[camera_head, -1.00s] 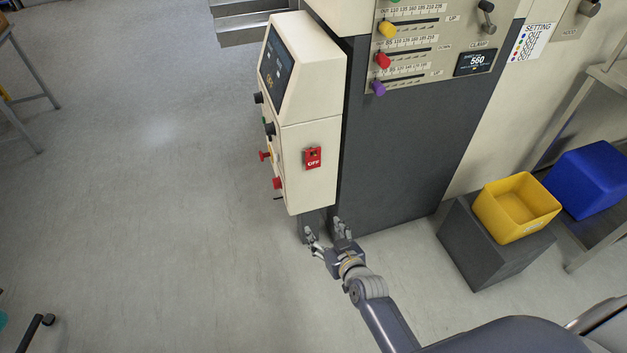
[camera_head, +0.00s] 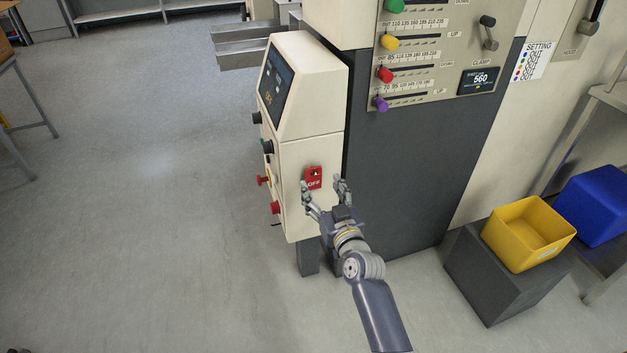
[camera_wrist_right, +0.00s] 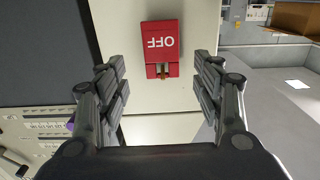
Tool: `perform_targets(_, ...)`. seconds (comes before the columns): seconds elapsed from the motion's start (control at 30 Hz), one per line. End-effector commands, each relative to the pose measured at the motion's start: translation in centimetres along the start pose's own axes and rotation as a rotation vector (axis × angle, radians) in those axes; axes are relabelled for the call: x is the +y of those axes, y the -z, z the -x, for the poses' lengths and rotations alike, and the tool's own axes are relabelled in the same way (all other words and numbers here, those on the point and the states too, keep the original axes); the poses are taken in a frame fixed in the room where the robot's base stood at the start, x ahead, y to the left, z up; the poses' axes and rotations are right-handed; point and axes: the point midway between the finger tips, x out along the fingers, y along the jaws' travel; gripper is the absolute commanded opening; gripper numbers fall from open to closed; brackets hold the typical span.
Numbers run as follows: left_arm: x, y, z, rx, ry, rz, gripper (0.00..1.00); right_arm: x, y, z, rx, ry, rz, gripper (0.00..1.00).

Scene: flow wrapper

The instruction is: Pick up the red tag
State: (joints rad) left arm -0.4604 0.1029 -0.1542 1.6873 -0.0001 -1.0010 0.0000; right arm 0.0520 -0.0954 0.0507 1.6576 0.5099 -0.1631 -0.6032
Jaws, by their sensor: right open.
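The red tag (camera_head: 314,178), marked OFF, hangs on the side face of the cream control box. In the right wrist view the red tag (camera_wrist_right: 162,42) is upside down, with a small brass-coloured part at its lower edge. My right gripper (camera_head: 324,184) is open just in front of the tag in the head view. In the right wrist view the fingers of my right gripper (camera_wrist_right: 164,85) stand apart on either side, with the tag centred beyond their tips and nothing between them. My left gripper is not in view.
The cream control box (camera_head: 312,130) carries knobs and red buttons on its left side. A dark machine body (camera_head: 410,170) stands to its right. A yellow bin (camera_head: 528,236) sits on a dark block (camera_head: 482,283), with a blue bin (camera_head: 597,207) beside it.

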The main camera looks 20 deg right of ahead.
Motion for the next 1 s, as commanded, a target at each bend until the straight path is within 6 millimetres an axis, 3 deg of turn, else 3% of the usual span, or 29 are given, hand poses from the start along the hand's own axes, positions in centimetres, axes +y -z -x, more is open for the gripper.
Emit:
perform_targets(0.3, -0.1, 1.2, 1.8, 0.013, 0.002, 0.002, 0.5, -0.2, 0.5, -4.2, 0.001, 0.0, -0.001, 0.61)
perform_targets(0.63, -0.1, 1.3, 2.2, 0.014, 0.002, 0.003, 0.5, -0.2, 0.6, -4.7, 0.0, 0.0, -0.001, 0.61)
perform_targets(0.8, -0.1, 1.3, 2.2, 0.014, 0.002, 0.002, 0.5, -0.2, 0.6, -4.7, 0.0, 0.0, -0.001, 0.25)
perform_targets(1.0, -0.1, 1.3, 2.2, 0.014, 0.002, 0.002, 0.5, -0.2, 0.6, -4.7, 0.001, 0.0, -0.001, 0.24)
